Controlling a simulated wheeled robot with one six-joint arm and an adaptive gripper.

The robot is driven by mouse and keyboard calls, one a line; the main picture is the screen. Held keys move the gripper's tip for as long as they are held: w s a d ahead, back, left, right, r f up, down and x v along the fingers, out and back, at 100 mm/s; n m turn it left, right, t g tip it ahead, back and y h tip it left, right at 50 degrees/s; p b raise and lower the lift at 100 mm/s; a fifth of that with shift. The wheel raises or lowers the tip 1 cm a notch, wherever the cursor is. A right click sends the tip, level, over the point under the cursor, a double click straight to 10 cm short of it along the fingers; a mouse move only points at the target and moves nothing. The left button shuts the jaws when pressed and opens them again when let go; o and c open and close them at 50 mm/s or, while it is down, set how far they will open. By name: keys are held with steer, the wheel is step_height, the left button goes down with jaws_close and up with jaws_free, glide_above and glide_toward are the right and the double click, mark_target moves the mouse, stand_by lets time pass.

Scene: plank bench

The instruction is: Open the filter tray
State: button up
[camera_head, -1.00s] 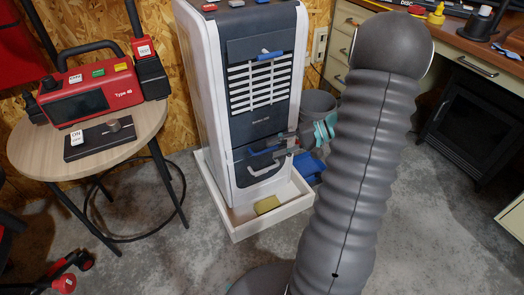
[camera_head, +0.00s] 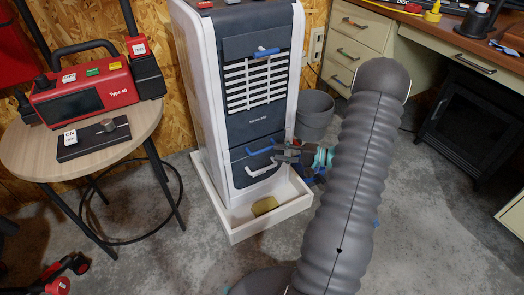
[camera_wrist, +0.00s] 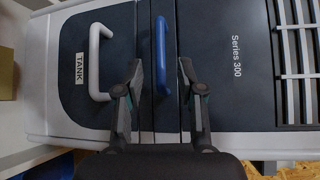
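No label for a filter tray is readable. A pale handle (camera_head: 262,169) sits below it, on the TANK drawer (camera_wrist: 75,70). My gripper (camera_wrist: 160,67) is open, its fingers on either side of the blue handle's line, apart from it. The panel looks closed.
A shallow white tray (camera_head: 235,236) with a yellow sponge (camera_head: 264,206) surrounds the machine's base. Another blue handle (camera_head: 266,52) is higher up. A grey bin (camera_head: 315,110) stands right of the machine. A round table (camera_head: 60,158) with a red device is at left.

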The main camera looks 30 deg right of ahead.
mark_target(262, 150)
steer(key=x, duration=0.7)
jaws_close()
